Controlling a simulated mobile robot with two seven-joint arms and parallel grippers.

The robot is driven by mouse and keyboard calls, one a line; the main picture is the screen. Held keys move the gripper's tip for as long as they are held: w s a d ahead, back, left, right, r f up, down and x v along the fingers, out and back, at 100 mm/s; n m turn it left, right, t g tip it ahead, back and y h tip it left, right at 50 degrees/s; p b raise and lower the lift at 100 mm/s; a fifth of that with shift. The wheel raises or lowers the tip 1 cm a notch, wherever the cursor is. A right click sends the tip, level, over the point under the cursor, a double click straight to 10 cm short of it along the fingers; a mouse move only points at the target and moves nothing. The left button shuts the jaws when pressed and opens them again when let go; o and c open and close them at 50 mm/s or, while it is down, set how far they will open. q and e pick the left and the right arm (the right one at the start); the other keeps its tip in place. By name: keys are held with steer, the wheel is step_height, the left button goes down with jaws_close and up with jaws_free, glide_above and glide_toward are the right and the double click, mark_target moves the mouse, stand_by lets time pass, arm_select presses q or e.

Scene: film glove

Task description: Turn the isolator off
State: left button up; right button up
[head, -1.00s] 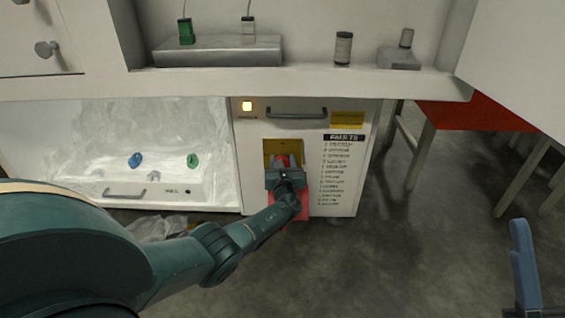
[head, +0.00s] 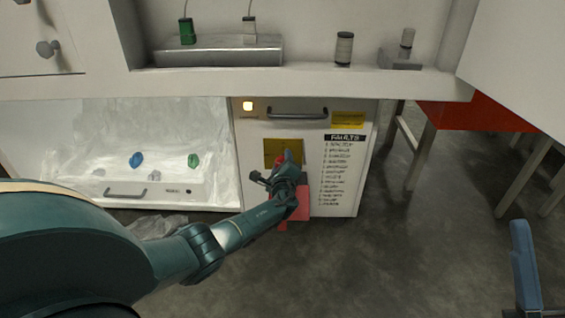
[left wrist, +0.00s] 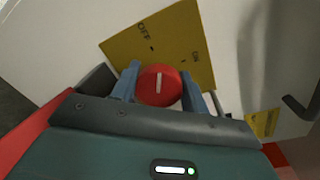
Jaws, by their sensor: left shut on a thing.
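The isolator is a red round knob (left wrist: 158,86) with a white line, in front of a yellow plate (left wrist: 172,48) lettered OFF and ON. The plate also shows in the head view (head: 272,153) on the front of a white cabinet. My left gripper (left wrist: 157,88) has a finger on each side of the knob and is shut on it. In the head view the same gripper (head: 284,163) covers most of the knob. The white line points up in the wrist picture; I cannot tell exactly which mark it meets.
A FAULTS list (head: 344,170) is right of the plate. A shelf (head: 300,85) overhangs above. A blue upright piece (head: 525,265) stands at right; open floor lies between.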

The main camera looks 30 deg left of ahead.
arm_select(q)
steer(key=n, duration=0.5)
steer(key=shift+s+a+f+h, duration=0.1)
steer(key=shift+f+h, duration=0.05)
steer(key=shift+h, duration=0.15)
steer(key=shift+n, duration=0.3)
steer(key=o, duration=1)
steer(key=shift+c, duration=0.2)
steer(key=shift+s+d, duration=0.15)
steer(key=shift+d, duration=0.05)
steer(key=p+v, duration=0.2)
steer(key=v, duration=0.1)
steer(key=p+v, duration=0.1)
steer(key=shift+s+r+p, duration=0.15)
steer(key=shift+r+p, duration=0.15)
steer(key=shift+p, duration=0.05)
steer(key=f+p+v, duration=0.1)
steer(key=p+v, duration=0.2)
steer(key=v, duration=0.5)
steer(key=shift+s+r, duration=0.2)
arm_select(e)
step_height(320, 180, down, 8)
steer(key=m+g+h, duration=0.1)
steer(key=m+h, duration=0.6)
steer(key=m, duration=0.1)
steer(key=shift+s+a+g+h, duration=0.2)
steer(key=shift+a+g+h, duration=0.2)
arm_select(q)
steer(key=shift+d, duration=0.1)
